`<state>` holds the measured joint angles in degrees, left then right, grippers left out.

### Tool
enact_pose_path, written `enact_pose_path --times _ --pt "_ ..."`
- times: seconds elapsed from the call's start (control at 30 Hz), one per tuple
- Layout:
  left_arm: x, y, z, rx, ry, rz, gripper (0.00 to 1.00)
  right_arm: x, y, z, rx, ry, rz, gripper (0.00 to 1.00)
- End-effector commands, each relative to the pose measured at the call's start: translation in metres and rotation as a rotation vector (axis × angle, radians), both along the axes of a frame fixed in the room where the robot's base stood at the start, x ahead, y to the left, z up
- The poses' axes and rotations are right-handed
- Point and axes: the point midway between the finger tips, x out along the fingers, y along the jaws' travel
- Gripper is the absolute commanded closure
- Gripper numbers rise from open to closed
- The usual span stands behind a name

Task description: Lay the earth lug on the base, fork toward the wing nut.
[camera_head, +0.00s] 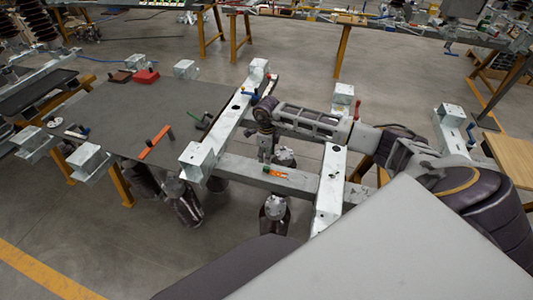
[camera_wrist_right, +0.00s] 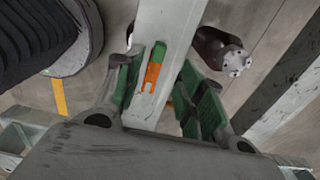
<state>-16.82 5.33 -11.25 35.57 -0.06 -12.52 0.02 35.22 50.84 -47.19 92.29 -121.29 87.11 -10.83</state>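A small orange fork with a green end, which looks like the earth lug (camera_head: 275,173), lies on a grey metal beam (camera_head: 235,165) of the frame. In the right wrist view the lug (camera_wrist_right: 153,68) has its two orange prongs toward the bottom of the picture and its green end toward the top. My right gripper (camera_head: 266,153) points down above the beam, near the lug. In the wrist view its green-padded fingers (camera_wrist_right: 160,85) stand apart on either side of the lug, with gaps. I cannot make out the wing nut for certain. My left gripper is not in view.
A dark table (camera_head: 180,95) at the left bears a red block (camera_head: 146,76) and an orange-handled tool (camera_head: 156,142). Galvanized posts (camera_head: 198,160) rise from the frame beside the right arm. Dark cylindrical parts (camera_head: 274,212) hang below the beam.

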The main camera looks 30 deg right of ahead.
Motion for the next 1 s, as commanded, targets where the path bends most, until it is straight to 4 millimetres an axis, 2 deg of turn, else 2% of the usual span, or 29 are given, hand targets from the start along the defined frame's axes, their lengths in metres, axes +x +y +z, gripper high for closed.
enact_pose_path --times 0.47,0.77,1.0 --pt "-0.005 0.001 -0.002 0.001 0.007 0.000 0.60 0.000 0.000 -0.003 0.001 -0.001 0.000 0.61" --pt "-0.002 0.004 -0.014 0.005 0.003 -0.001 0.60 0.000 0.000 -0.023 0.001 -0.002 0.000 0.61" --pt "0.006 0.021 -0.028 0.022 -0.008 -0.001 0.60 0.000 0.001 -0.046 0.002 -0.001 0.000 0.61"
